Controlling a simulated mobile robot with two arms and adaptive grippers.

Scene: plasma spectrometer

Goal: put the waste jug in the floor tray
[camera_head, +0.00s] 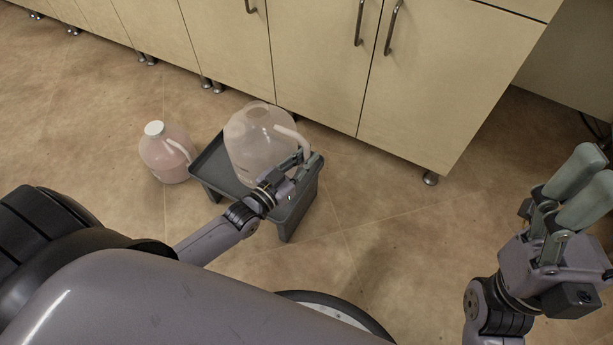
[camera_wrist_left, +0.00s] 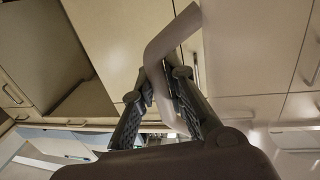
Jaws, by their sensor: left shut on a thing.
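A large, translucent, pinkish jug without a visible cap (camera_head: 254,140) stands upright at the dark grey floor tray (camera_head: 213,172), overlapping its middle. I cannot tell whether its base touches the tray's bottom. My left gripper (camera_head: 306,160) is shut on the jug's pale handle (camera_head: 290,134), on its right side. The left wrist view shows the handle (camera_wrist_left: 172,38) passing between my left fingertips (camera_wrist_left: 165,85). My right gripper (camera_head: 588,180) is at the right edge, far from the tray; its two fingers are close together and its state is unclear.
A second jug (camera_head: 165,158) with a white cap and pink liquid stands on the floor just left of the tray. Beige cabinets (camera_head: 315,65) on short metal legs run behind the tray. The floor (camera_head: 400,240) right of the tray is clear.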

